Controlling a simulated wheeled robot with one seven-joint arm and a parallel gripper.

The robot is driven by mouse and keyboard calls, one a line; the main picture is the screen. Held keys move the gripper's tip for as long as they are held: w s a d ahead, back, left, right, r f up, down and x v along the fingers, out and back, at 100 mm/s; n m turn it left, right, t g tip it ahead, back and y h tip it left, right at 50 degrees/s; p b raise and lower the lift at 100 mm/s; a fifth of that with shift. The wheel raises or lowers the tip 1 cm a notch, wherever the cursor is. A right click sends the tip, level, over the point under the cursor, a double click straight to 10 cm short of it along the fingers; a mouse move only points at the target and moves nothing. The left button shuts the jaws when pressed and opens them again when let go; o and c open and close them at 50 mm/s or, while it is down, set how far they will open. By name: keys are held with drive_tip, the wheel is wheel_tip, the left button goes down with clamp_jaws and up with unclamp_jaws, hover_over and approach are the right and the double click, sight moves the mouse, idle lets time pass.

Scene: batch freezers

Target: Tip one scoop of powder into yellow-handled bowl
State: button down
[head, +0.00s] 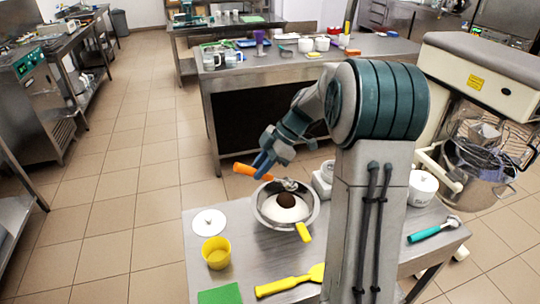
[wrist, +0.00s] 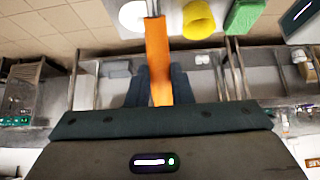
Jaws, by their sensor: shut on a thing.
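The yellow-handled bowl (head: 264,217) is a steel bowl on the near table, with its yellow handle (head: 303,232) toward the front. It holds white powder (head: 290,213) with a dark brown mound (head: 287,200) on top. My gripper (head: 265,163) is shut on the orange handle of a scoop (head: 243,169), above the bowl's back left rim. The scoop's metal head (head: 290,184) is over the back of the bowl; whether it carries powder I cannot tell. In the wrist view the orange handle (wrist: 157,55) runs up from between my fingers (wrist: 160,88).
A white lid (head: 209,222), a yellow cup (head: 216,252), a green block (head: 220,294) and a yellow spatula (head: 285,285) lie left and front. A white canister (head: 422,188) and a teal-handled tool (head: 432,231) are at right. A mixer (head: 480,165) stands beyond.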

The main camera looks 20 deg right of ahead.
drive_tip(key=shift+a+f+h, duration=0.4)
drive_tip(key=shift+a+h, duration=0.2)
drive_tip(key=shift+h, duration=0.4)
drive_tip(key=shift+a+f+h, duration=0.45)
drive_tip(key=shift+a+h, duration=0.1)
drive_tip(key=shift+h, duration=0.45)
drive_tip(key=shift+a+f+h, duration=0.4)
drive_tip(key=shift+a+h, duration=0.2)
drive_tip(key=shift+h, duration=0.4)
